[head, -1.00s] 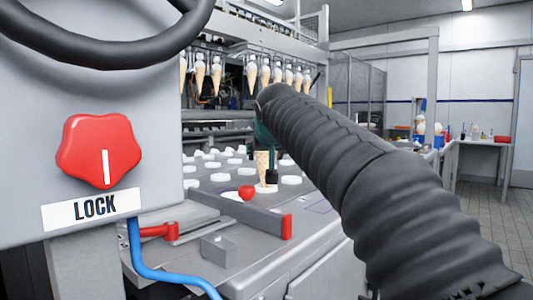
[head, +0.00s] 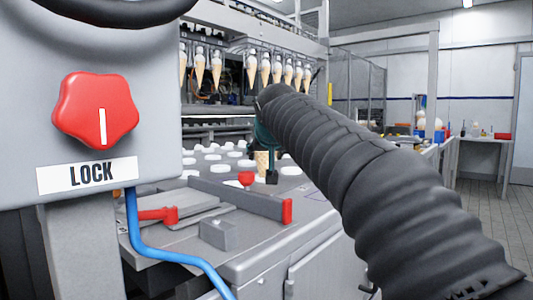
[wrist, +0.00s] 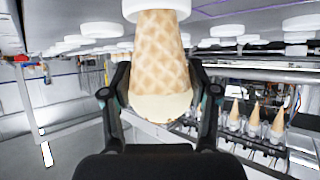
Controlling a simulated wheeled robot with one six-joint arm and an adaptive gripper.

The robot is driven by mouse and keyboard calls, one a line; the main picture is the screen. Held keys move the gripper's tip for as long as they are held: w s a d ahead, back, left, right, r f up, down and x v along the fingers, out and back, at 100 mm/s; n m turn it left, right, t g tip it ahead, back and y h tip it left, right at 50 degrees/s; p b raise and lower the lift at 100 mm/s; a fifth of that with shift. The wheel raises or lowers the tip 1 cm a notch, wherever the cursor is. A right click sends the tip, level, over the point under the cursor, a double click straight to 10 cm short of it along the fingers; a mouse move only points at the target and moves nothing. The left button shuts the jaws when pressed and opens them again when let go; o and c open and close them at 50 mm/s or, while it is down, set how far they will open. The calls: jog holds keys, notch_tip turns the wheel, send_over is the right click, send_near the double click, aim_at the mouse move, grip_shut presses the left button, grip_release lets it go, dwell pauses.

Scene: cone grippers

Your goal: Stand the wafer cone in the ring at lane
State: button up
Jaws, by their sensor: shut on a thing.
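The wafer cone (wrist: 158,50), tan with a waffle pattern and a pale rounded wide end, is between the fingers of my gripper (wrist: 160,100) in the wrist view. That view looks upside down. My gripper is shut on the cone near its wide end. The cone's narrow end meets a white ring (wrist: 157,10) at the picture's top edge; how deep it sits is hidden. The word "lane" is not readable anywhere.
Several white rings (head: 212,157) cover the deck around the cone. A grey rail (head: 235,198) with a red end and a red knob (head: 246,178) stand in front. Cones (head: 265,70) hang in a row behind. A LOCK panel (head: 95,140) fills the left.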

jog(key=shift+f+b, duration=1.05)
jog(key=shift+f, duration=0.3)
jog(key=o, duration=0.8)
jog(key=shift+o, duration=0.2)
jog(key=shift+s+r, duration=0.1)
jog(key=v, duration=1.2)
